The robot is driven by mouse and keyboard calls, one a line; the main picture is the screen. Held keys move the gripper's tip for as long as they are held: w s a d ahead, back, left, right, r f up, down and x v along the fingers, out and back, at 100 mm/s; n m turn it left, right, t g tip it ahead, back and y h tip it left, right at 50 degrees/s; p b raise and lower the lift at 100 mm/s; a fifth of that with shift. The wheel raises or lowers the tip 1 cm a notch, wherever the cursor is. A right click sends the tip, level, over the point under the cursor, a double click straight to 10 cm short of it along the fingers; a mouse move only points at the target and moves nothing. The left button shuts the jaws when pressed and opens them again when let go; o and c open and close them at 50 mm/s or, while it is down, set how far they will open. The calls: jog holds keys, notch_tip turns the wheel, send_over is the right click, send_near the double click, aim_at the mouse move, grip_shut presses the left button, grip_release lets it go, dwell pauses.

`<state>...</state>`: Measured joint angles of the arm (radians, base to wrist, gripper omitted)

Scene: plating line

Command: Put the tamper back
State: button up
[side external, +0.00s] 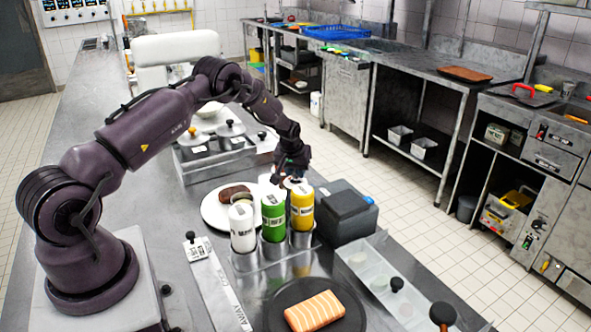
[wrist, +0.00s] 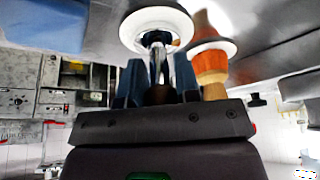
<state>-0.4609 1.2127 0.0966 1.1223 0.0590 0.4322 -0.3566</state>
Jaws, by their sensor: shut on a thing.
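My gripper (side external: 292,168) is low over the counter, just behind the squeeze bottles in the side view. In the wrist view its blue fingers (wrist: 159,80) are shut on a tool with a dark knob, a shiny metal stem and a round white disc, which looks like the tamper (wrist: 157,28). The disc is at the far end from my gripper. In the side view the held tool is mostly hidden by the bottles and my gripper. I cannot tell whether its disc touches anything.
White, green (side external: 273,216) and yellow (side external: 302,207) bottles stand in a metal holder. A plate (side external: 212,213) with brown food is left of them. A dark box (side external: 345,212) is to the right. A dark plate with salmon (side external: 314,311) is in front. A wooden, orange-banded object (wrist: 211,62) stands close beside my fingers.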

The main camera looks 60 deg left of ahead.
jog(key=o, duration=0.8)
jog(key=shift+o, duration=0.2)
jog(key=s+d+r+m+t+h, duration=0.1)
jog(key=s+d+r, duration=0.4)
jog(key=r, duration=0.5)
jog(key=s+d+r+m, duration=0.1)
jog(key=s+d+r, duration=0.1)
jog(key=d+r, duration=0.6)
jog(key=s+d+r+m+t+h, duration=0.15)
jog(key=s+d+r, duration=0.35)
jog(key=r, duration=0.6)
jog(key=s+d+r+m, duration=0.1)
jog(key=s+d+m, duration=0.1)
jog(key=s+d, duration=0.4)
jog(key=s+d+r+m, duration=0.2)
jog(key=s+d, duration=0.4)
jog(key=s, duration=0.7)
jog(key=shift+d+r+m+h, duration=0.25)
jog(key=shift+m+h, duration=0.1)
jog(key=shift+m, duration=0.4)
